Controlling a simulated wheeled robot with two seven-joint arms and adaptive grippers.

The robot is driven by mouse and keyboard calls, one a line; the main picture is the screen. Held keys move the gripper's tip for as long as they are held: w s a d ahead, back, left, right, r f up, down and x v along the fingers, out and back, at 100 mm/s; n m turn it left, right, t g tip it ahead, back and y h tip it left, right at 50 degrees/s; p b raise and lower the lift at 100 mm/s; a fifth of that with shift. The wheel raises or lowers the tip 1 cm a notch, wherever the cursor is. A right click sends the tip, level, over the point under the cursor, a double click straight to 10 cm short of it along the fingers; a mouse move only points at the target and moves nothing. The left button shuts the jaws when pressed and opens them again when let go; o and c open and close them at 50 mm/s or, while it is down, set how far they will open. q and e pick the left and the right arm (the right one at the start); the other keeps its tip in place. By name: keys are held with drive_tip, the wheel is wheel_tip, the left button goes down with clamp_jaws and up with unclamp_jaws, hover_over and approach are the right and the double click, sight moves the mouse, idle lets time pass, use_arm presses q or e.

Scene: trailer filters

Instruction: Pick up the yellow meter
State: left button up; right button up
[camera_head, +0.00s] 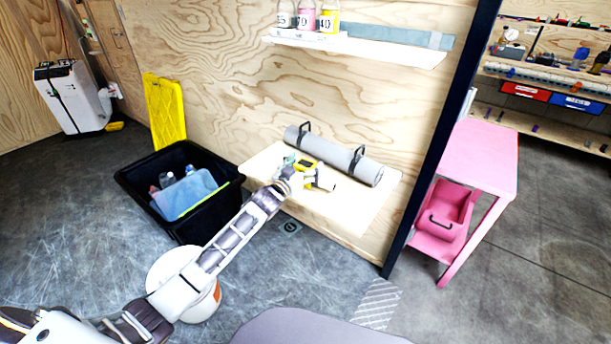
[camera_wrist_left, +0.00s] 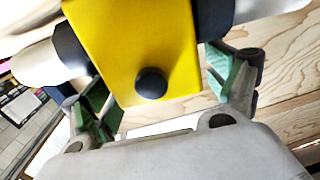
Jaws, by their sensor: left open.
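The yellow meter (camera_head: 307,164) lies on the light wooden shelf (camera_head: 345,208) against the plywood wall, in front of a grey roll. It also fills the top middle of the left wrist view (camera_wrist_left: 135,45), with a black round knob on its face. My left gripper (camera_head: 296,170) is at the meter. In the left wrist view its green-padded fingers (camera_wrist_left: 160,95) are apart, one on each side of the meter's yellow body. I cannot tell whether the pads touch it. My right gripper is not in view.
A grey roll (camera_head: 335,155) with black straps lies behind the meter. A black crate (camera_head: 222,205) with bottles and a blue item stands left on the floor. Numbered bottles stand on a white upper shelf (camera_head: 400,55). A dark post and pink table (camera_head: 480,155) are right.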

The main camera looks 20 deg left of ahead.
use_arm(q)
drive_tip(key=shift+c, duration=0.3)
drive_tip(key=c, duration=1.2)
drive_tip(key=shift+r, duration=0.15)
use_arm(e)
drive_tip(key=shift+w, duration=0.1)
use_arm(q)
drive_tip(key=shift+r, duration=0.55)
wheel_tip(320, 180, up, 7)
drive_tip(key=shift+p, duration=1.15)
drive_tip(key=shift+r, duration=0.9)
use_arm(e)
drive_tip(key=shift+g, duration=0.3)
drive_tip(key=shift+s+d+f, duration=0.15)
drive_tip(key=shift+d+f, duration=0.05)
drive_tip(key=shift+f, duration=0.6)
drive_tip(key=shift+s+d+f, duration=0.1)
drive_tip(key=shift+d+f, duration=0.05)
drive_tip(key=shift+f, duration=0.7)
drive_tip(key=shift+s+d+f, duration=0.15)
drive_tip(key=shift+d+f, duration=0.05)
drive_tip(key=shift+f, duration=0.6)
